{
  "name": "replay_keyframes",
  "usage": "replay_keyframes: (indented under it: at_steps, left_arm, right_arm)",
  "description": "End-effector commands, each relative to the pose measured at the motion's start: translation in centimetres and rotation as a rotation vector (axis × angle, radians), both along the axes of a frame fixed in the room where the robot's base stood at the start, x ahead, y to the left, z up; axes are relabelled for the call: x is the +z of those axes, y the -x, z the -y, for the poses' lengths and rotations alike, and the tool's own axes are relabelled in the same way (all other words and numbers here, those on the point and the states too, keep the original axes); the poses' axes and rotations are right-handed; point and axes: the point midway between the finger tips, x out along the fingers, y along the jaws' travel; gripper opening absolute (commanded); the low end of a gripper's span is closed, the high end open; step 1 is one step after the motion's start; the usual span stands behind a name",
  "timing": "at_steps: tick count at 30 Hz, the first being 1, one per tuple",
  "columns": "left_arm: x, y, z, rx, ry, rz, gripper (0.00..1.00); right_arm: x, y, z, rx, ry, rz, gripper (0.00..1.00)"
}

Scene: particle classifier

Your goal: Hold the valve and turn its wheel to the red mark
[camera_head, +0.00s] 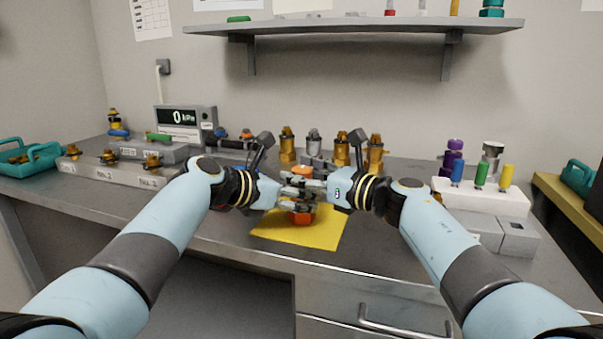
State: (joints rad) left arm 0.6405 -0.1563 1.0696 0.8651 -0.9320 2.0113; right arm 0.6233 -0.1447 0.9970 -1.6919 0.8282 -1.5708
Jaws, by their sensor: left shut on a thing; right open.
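An orange valve (301,217) stands upright on a yellow mat (328,236) at the front middle of the bench. Its upper part (302,171), which seems to be the wheel, shows just above the grippers. My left gripper (297,205) comes in from the left and is shut on the valve's body. My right gripper (303,186) comes in from the right, just above the left one. It is open at the height of the valve's upper part. The fingers hide the valve's middle. The red mark cannot be made out.
A pressure display (185,120) reading 0 kPa stands at the back left. Grey blocks with brass valves (108,176) and a teal basket (38,155) are at left. Brass fittings (341,150) stand behind. A white rack (480,196) with coloured handles is at right.

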Motion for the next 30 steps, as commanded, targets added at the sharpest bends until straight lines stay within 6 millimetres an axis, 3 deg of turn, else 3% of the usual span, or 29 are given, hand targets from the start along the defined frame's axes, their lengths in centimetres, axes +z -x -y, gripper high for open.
replay_keyframes:
  at_steps: [3,14,23,30]
  left_arm:
    - [-0.74,0.19,-0.19,-0.001,-0.009,-0.009,0.00]
    - [-0.73,0.19,-0.19,-0.001,-0.009,-0.009,0.00]
    - [-0.73,0.18,-0.20,0.000,-0.010,-0.009,0.00]
    - [-0.73,0.14,-0.24,0.001,-0.009,-0.008,0.00]
  right_arm:
    - [-0.08,0.01,0.02,0.000,0.000,0.000,0.49]
    - [-0.10,0.05,0.01,0.001,-0.001,-0.001,0.04]
    - [-0.21,0.12,-0.06,-0.133,-0.001,-0.003,0.03]
    - [-0.19,0.09,0.00,-0.138,-0.001,-0.003,0.03]
